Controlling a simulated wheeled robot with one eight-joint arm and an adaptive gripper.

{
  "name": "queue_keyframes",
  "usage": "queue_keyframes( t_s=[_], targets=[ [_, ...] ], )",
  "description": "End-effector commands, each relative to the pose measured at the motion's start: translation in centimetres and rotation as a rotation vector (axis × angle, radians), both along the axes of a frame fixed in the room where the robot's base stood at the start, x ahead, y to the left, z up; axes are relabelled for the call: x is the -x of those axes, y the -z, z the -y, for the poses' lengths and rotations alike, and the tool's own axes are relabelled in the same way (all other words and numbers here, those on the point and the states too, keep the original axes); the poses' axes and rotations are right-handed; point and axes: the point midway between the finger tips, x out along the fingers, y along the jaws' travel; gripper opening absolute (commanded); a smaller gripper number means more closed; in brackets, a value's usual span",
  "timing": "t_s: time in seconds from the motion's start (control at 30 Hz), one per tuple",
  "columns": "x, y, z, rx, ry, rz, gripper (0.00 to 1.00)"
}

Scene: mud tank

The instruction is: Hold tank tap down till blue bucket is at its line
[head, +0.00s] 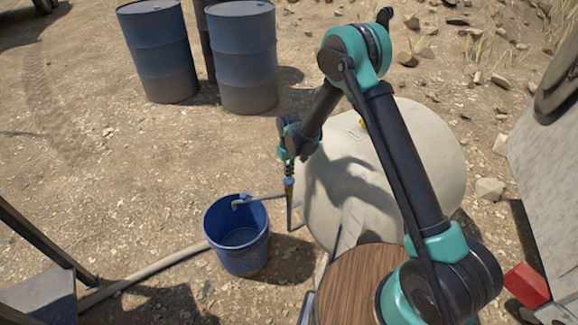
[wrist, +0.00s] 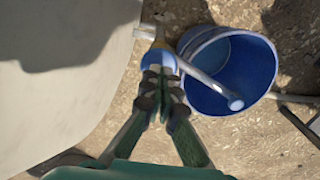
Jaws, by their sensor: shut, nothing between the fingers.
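The blue bucket (head: 238,240) stands upright on the dirt, beside the pale tank (head: 420,150). A grey-blue surface that looks like water shows low inside it; I cannot make out a fill line. The tank's tap has a blue top (wrist: 158,58) and a grey spout (wrist: 212,84) whose end is over the bucket (wrist: 262,75) in the wrist view. My gripper (wrist: 162,75) is shut and empty, its fingertips at the tap's blue top, seemingly touching it. In the head view my gripper (head: 288,172) points down above the tap. I cannot tell whether water is running.
Blue drums (head: 245,60) stand at the back left. A pale hose (head: 150,270) lies on the ground left of the bucket. A red object (head: 526,285) and a grey wall (head: 545,150) are at the right. The dirt between bucket and drums is clear.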

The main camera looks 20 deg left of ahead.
Motion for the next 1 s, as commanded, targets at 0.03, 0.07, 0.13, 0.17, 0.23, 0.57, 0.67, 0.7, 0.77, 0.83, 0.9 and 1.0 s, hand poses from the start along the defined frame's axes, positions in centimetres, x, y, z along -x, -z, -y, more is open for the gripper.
queue_keyframes(
  t_s=[0.03,0.07,0.13,0.17,0.23,0.57,0.67,0.7,0.77,0.83,0.9,1.0],
  targets=[
    [0.0,0.5,0.0,0.0,0.0,0.0,0.0],
    [0.0,0.7,0.0,0.0,0.0,0.0,0.0],
    [0.0,1.0,0.0,0.0,0.0,0.0,0.0],
    [0.0,1.1,0.0,0.0,0.0,0.0,0.0],
    [0.0,1.2,0.0,0.0,0.0,0.0,0.0],
    [0.0,1.4,0.0,0.0,0.0,0.0,0.0],
    [0.0,2.2,0.0,0.0,0.0,0.0,0.0],
    [0.0,2.5,0.0,0.0,0.0,0.0,0.0],
    [0.0,3.0,0.0,0.0,0.0,0.0,0.0],
    [0.0,3.1,0.0,0.0,0.0,0.0,0.0],
    [0.0,3.1,0.0,0.0,0.0,0.0,0.0],
    [0.0,3.1,0.0,0.0,0.0,0.0,0.0]
  ],
)
